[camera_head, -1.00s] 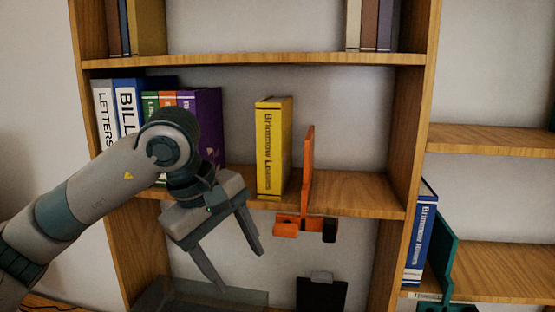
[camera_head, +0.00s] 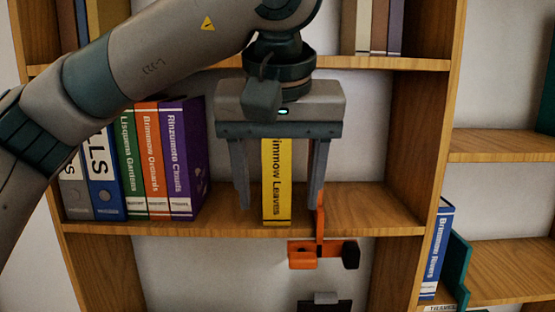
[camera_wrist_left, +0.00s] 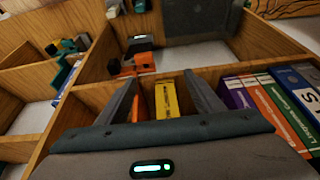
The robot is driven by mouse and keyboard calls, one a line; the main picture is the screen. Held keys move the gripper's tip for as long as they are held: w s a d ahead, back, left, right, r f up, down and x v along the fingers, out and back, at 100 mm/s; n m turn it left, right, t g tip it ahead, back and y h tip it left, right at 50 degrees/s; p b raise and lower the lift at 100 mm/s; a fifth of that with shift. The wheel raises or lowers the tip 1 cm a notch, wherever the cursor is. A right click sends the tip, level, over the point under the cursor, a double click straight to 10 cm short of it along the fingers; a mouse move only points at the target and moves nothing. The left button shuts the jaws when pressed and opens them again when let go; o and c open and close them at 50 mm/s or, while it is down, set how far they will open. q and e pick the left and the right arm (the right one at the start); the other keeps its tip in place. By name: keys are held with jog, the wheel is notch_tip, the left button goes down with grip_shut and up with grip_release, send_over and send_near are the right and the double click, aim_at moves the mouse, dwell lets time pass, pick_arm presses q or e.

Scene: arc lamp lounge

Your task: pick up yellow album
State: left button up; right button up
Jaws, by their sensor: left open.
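The yellow album (camera_head: 277,185) stands upright on the middle shelf, spine facing me, with part of its title showing. My left gripper (camera_head: 280,205) is open in front of it, fingers pointing down, one on each side of the spine in the head view. The gripper's body hides the album's top. In the left wrist view the yellow album (camera_wrist_left: 167,100) shows between the two open fingers (camera_wrist_left: 160,92). I cannot tell whether the fingers touch it. My right gripper is in neither view.
An orange bookend (camera_head: 320,230) stands just right of the album, close to the right finger. Purple (camera_head: 182,160), orange (camera_head: 148,160) and green (camera_head: 130,165) albums stand to the left, with a gap between. The shelf (camera_head: 380,215) is bare at right.

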aim_at(277, 167)
pick_arm(q)
jog(key=w+p, duration=0.4)
jog(key=w, duration=0.3)
jog(key=shift+a+r, duration=0.1)
jog(key=shift+a, duration=0.05)
jog(key=shift+w, duration=0.15)
jog(key=shift+w+p, duration=0.35)
jog(key=shift+w, duration=0.05)
jog(key=w+p, duration=0.3)
jog(key=w, duration=0.1)
jog(key=shift+w, duration=0.15)
jog(key=shift+w+f+p, duration=0.1)
jog(key=shift+f+p, duration=0.2)
jog(key=shift+f, duration=0.4)
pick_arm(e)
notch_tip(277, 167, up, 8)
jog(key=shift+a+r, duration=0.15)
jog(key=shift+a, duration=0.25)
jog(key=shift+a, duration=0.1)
